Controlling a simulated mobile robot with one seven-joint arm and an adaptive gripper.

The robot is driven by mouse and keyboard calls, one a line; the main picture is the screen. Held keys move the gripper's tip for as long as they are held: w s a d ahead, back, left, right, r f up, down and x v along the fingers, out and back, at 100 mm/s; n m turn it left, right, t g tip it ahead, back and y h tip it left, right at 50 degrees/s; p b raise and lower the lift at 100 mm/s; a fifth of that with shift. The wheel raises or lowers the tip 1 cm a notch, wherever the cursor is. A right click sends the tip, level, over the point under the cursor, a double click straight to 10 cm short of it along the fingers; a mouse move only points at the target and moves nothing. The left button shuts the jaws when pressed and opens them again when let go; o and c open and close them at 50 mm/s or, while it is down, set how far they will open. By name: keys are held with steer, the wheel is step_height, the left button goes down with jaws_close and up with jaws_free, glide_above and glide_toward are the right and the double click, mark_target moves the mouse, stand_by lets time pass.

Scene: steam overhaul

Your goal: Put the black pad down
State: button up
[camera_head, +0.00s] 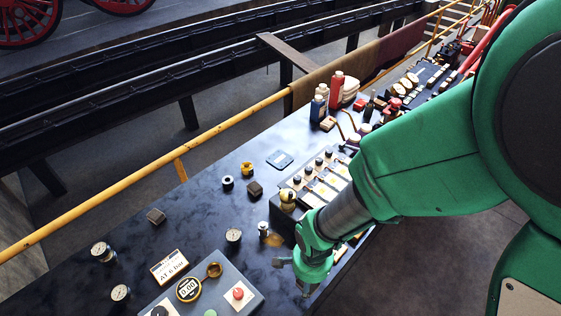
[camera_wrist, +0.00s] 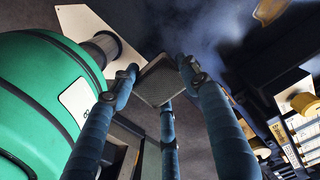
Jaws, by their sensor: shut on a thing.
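In the wrist view, my gripper (camera_wrist: 160,76) has several blue-wrapped fingers closed around a dark square pad (camera_wrist: 158,84). The pad has a finely textured face and sits between the fingertips. In the head view, my gripper (camera_head: 306,284) hangs at the front edge of the dark workbench (camera_head: 215,205), right of the grey control box.
The grey control box (camera_head: 228,275) has a red button and a gauge. Loose gauges (camera_head: 103,251) and a label card (camera_head: 169,267) lie left. A switch panel (camera_head: 322,178) and bottles (camera_head: 337,88) stand farther back. The bench's left middle is fairly clear; a yellow rail (camera_head: 150,170) borders it.

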step_height(320, 180, up, 6)
steer(key=shift+r, duration=0.1)
steer(key=w, duration=0.2)
steer(key=w+a, duration=0.1)
steer(key=shift+r, duration=0.25)
steer(key=w+a+r, duration=0.1)
steer(key=w+a, duration=0.1)
steer(key=w, duration=0.6)
steer(key=w+a+r, duration=0.2)
steer(key=w, duration=0.6)
steer(key=p, duration=0.3)
glide_above(280, 165)
step_height(280, 165, down, 4)
steer(key=shift+w+f, duration=0.15)
steer(key=shift+f, duration=2.3)
steer(key=shift+f, duration=3.1)
steer(key=shift+f, duration=0.1)
